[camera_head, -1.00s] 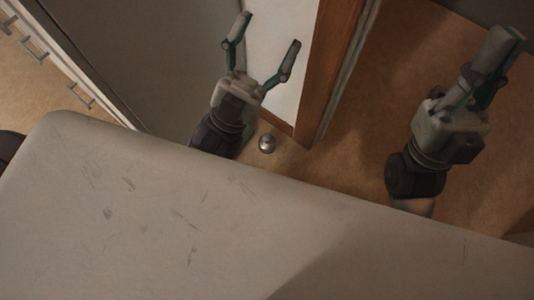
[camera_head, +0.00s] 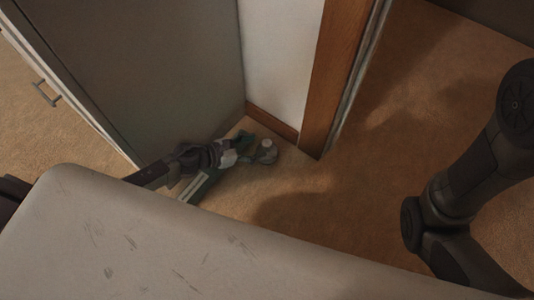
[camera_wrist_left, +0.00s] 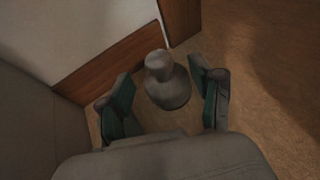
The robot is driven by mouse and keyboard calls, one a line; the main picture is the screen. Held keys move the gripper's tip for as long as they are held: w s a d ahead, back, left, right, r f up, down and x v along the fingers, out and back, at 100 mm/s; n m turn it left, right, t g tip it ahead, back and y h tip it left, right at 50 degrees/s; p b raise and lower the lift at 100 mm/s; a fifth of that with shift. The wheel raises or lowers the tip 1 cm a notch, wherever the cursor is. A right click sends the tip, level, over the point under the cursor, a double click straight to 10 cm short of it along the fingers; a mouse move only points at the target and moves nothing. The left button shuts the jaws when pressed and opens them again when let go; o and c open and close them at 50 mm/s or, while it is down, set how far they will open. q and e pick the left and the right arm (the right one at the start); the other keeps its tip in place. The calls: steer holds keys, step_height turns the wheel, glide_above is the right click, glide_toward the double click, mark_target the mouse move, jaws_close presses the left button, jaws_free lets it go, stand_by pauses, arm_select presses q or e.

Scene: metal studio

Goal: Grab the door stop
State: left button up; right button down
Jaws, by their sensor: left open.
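The door stop (camera_head: 267,152) is a small grey metal knob on the tan floor, close to the wall corner beside the wooden door frame. In the left wrist view the door stop (camera_wrist_left: 167,80) stands between the two green-padded fingers, with a gap on each side. My left gripper (camera_head: 251,148) is low at the floor, its fingers reaching to the door stop from the left; in the left wrist view the left gripper (camera_wrist_left: 163,98) is open. In the head view the fingers partly cover the door stop. My right gripper is out of view; only dark links of that arm show at the right.
A wooden door frame (camera_head: 338,75) and a wooden baseboard (camera_head: 272,124) stand just behind the door stop. A grey cabinet side (camera_head: 160,75) is close on the left. The carpeted floor (camera_head: 420,110) to the right is clear.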

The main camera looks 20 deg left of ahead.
mark_target(268, 142)
arm_select(q)
steer(key=b+x, duration=0.2)
steer(key=x, duration=0.2)
steer(key=shift+a+f, duration=0.15)
steer(key=shift+w+d+f+b, duration=0.1)
steer(key=shift+w+d+b, duration=0.2)
steer(key=shift+w+d, duration=0.15)
jaws_close()
